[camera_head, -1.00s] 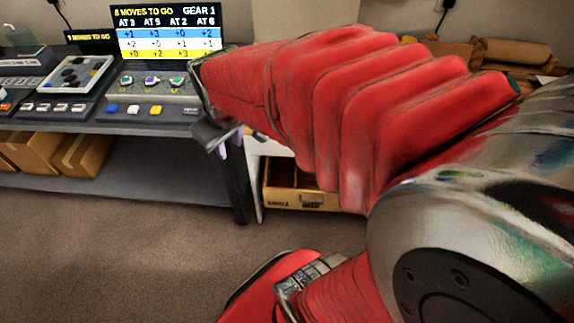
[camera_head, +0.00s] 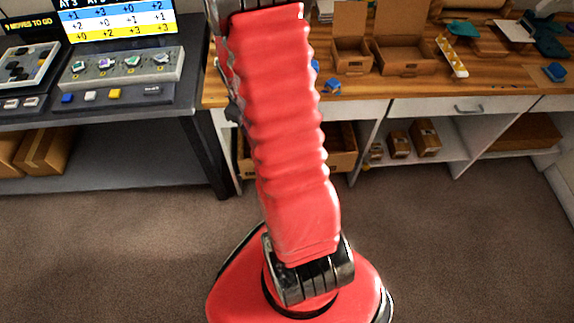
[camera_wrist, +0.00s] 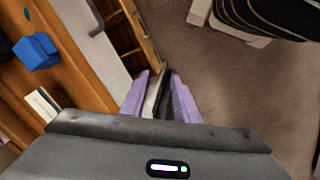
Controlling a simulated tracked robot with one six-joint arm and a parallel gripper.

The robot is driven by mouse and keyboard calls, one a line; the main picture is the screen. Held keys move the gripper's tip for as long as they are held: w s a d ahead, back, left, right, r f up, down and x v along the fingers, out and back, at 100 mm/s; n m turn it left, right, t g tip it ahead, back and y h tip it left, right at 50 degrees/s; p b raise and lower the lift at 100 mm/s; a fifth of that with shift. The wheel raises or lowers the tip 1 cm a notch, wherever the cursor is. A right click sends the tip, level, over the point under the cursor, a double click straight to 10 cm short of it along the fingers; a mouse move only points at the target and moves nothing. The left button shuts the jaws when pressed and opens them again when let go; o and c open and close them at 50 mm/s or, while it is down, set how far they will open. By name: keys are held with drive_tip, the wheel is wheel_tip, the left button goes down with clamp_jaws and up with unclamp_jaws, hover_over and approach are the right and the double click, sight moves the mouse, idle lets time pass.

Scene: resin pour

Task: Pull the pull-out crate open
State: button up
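The pull-out crate (camera_head: 343,161) is a wooden box low under the wooden bench, and its middle is hidden behind my red arm in the head view. In the wrist view part of the crate (camera_wrist: 147,38) shows at the upper middle, its wooden wall running down towards my fingers. My gripper (camera_wrist: 160,97) has two purple fingers that stand apart, close to the end of that wall. A white strip and a dark piece show between the fingers; I cannot tell whether they touch. My gripper is hidden behind the arm in the head view.
The wooden bench (camera_head: 400,88) holds cardboard boxes (camera_head: 403,55) and a blue block (camera_wrist: 37,51). A dark table (camera_head: 150,122) with a control panel stands at left. Small boxes (camera_head: 425,138) sit on a white shelf at right. The carpet (camera_head: 440,230) before the crate is clear.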

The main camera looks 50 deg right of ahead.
drive_tip(key=s+d+f+g, duration=0.15)
drive_tip(key=s+f, duration=0.25)
drive_tip(key=f, duration=0.4)
drive_tip(key=s+d+f+n+y, duration=0.1)
drive_tip(key=s+d+f, duration=0.2)
drive_tip(key=f, duration=0.5)
drive_tip(key=s+d+f, duration=0.3)
drive_tip(key=s+f, duration=0.1)
drive_tip(key=f, duration=0.4)
drive_tip(key=w+d+f+n+t+h, duration=0.1)
drive_tip(key=w+d+f+n+t, duration=0.1)
drive_tip(key=w+d+n, duration=0.2)
drive_tip(key=shift+w+d+f+n, duration=0.3)
drive_tip(key=shift+w+d+n, duration=0.15)
drive_tip(key=shift+n, duration=0.45)
drive_tip(key=shift+f, duration=0.1)
wheel_tip(320, 180, down, 13)
drive_tip(key=w+d, duration=0.1)
drive_tip(key=shift+w+d+f, duration=0.15)
drive_tip(key=shift+w+d, duration=0.15)
drive_tip(key=shift+d, duration=0.1)
clamp_jaws()
